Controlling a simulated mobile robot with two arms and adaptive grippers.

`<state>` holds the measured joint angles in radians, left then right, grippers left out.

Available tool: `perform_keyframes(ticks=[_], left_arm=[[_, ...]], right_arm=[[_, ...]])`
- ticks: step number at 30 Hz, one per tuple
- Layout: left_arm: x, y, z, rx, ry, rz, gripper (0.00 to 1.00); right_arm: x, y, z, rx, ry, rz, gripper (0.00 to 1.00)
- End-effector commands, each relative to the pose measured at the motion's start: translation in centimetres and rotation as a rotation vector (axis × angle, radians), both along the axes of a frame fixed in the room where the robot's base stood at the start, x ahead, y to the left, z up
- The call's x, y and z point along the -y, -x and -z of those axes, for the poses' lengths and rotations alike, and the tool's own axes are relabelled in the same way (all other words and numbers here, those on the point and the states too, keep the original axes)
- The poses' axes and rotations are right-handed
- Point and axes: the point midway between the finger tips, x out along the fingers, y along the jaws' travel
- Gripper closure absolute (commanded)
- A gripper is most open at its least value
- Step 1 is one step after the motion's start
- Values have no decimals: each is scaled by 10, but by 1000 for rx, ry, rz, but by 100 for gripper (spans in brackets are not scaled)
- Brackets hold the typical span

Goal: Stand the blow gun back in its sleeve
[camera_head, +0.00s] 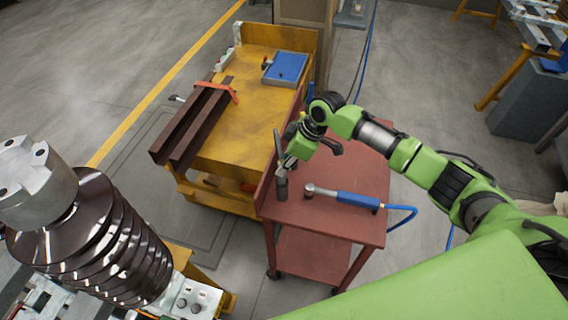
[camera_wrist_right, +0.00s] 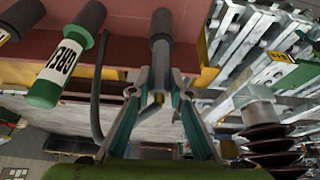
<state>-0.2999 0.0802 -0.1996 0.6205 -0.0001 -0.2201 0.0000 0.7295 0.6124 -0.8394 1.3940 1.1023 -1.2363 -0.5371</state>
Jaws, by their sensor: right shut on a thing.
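The blow gun (camera_head: 277,143) is a grey tool with a thin rod rising at its upper end. My right gripper (camera_head: 289,159) is shut on it above the left part of the red cart. A short dark grey upright cylinder (camera_head: 282,189), which looks like the sleeve, stands on the cart just below the gripper. The wrist view shows my right gripper's teal-padded fingers (camera_wrist_right: 157,98) around a grey shaft (camera_wrist_right: 159,68) ending at a dark cylinder (camera_wrist_right: 161,24). I cannot tell how far the blow gun sits inside the sleeve. My left gripper is not in view.
A blue-handled tool (camera_head: 357,200) with a blue hose lies on the red cart (camera_head: 325,222). A green labelled cylinder (camera_wrist_right: 44,92) shows in the wrist view. A yellow cart (camera_head: 240,130) with brown beams (camera_head: 195,125) stands left; ribbed brown insulators (camera_head: 100,245) stand lower left.

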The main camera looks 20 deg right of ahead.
Motion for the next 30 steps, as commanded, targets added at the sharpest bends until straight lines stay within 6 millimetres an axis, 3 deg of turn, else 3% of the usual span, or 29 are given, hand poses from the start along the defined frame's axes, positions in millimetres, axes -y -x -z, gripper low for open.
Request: perform_keyframes(ticks=[3, 4, 6, 19, 23, 30], left_arm=[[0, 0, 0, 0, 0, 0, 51], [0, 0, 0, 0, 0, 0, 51], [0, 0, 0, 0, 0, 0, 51], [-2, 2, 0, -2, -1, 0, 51], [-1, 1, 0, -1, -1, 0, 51], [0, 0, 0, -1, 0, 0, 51]], right_arm=[[0, 0, -1, 1, -1, 0, 100], [0, 0, -1, 1, -1, 0, 79], [0, 0, -1, 1, -1, 0, 62], [2, 1, -6, 1, 0, 0, 62], [9, 4, -24, 3, -1, 1, 62], [27, 14, -72, 5, 0, 1, 62]])
